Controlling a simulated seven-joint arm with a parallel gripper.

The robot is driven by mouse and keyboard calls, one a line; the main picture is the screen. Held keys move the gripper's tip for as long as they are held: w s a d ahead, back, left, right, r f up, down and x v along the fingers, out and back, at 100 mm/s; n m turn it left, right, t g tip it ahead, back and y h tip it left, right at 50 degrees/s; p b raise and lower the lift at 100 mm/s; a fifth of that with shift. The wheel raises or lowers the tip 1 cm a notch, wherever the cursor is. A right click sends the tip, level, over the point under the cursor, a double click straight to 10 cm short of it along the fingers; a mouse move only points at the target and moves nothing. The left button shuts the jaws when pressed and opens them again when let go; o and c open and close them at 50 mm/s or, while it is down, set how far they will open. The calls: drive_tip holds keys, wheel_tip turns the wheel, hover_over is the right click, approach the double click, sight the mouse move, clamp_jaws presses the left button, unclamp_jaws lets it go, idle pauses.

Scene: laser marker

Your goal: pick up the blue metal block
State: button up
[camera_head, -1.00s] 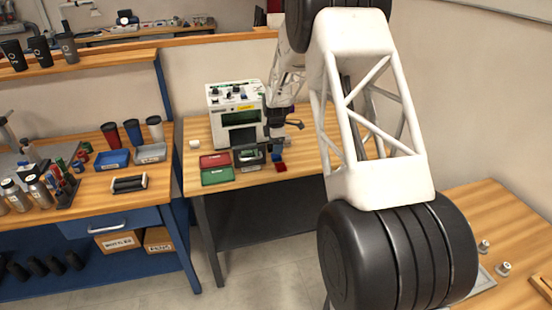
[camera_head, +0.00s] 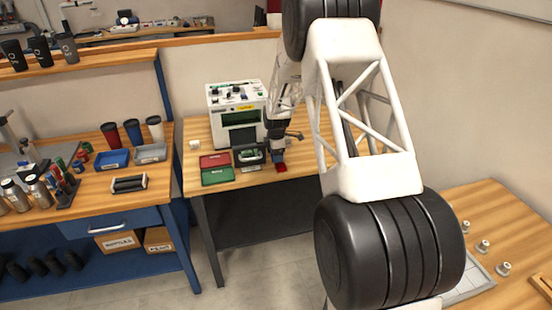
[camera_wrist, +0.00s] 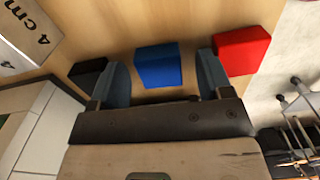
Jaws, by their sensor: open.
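The blue metal block (camera_wrist: 158,66) lies on the wooden table in the wrist view, in the gap between my gripper's two fingers. My gripper (camera_wrist: 163,82) is open, with one finger on each side of the block and visible space to both. A red block (camera_wrist: 242,51) is just outside the right finger and also shows in the head view (camera_head: 281,168). In the head view, my gripper (camera_head: 277,150) is low over the workbench's right part, and it largely hides the blue block. I cannot tell its exact height over the table.
A dark block (camera_wrist: 88,74) is close outside the left finger. Red (camera_head: 215,160) and green (camera_head: 217,176) trays, a black-rimmed container (camera_head: 249,155) and the white laser machine (camera_head: 236,110) stand left of my gripper.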

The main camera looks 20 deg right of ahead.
drive_tip(key=c, duration=1)
drive_tip(key=shift+r, duration=0.1)
drive_tip(key=shift+c, duration=0.2)
drive_tip(key=shift+r, duration=0.75)
wheel_tip(320, 180, up, 2)
drive_tip(key=shift+r, duration=0.1)
drive_tip(key=s+a+r, duration=0.1)
drive_tip(key=s, duration=1.5)
drive_tip(key=shift+a, duration=0.25)
drive_tip(key=shift+r, duration=0.1)
